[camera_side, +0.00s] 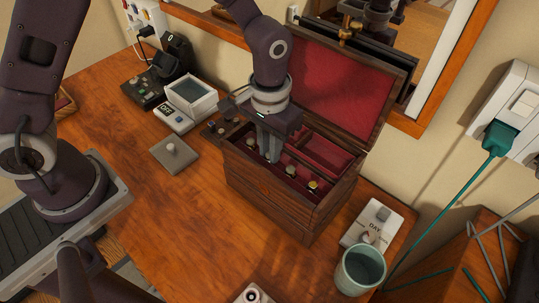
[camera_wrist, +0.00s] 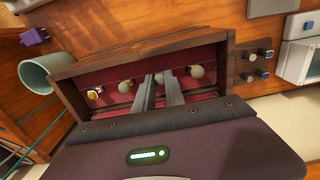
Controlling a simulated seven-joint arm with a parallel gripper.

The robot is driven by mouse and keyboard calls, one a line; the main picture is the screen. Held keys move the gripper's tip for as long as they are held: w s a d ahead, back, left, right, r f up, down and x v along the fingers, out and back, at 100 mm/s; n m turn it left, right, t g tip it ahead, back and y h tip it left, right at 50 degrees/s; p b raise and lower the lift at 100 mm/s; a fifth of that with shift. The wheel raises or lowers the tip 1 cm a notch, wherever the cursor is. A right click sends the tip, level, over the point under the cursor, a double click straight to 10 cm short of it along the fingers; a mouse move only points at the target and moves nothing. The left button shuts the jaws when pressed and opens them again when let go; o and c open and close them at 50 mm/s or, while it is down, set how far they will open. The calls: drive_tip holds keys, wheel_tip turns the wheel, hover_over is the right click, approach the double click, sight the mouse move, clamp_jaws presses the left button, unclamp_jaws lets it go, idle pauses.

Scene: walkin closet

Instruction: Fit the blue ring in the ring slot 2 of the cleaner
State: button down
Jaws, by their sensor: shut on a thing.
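My gripper (camera_side: 272,157) reaches down into an open wooden box (camera_side: 270,205) with red lining. Its fingers (camera_wrist: 160,92) are close together around a small pale round piece (camera_wrist: 159,78) in the box's front row.
A gold-topped piece (camera_wrist: 94,93) and other round pieces sit in the same row. A dark strip with small knobs (camera_wrist: 258,65) lies between box and cleaner. The raised lid (camera_side: 330,85) stands behind. A teal cup (camera_side: 361,270) is at front right. The front left table is clear.

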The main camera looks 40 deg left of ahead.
drive_tip(key=shift+r, duration=2.3)
idle(0.5)
drive_tip(key=shift+r, duration=0.4)
wheel_tip(320, 180, up, 4)
drive_tip(key=w+a, duration=0.8)
drive_tip(key=a, duration=3)
drive_tip(key=shift+f, duration=8.7)
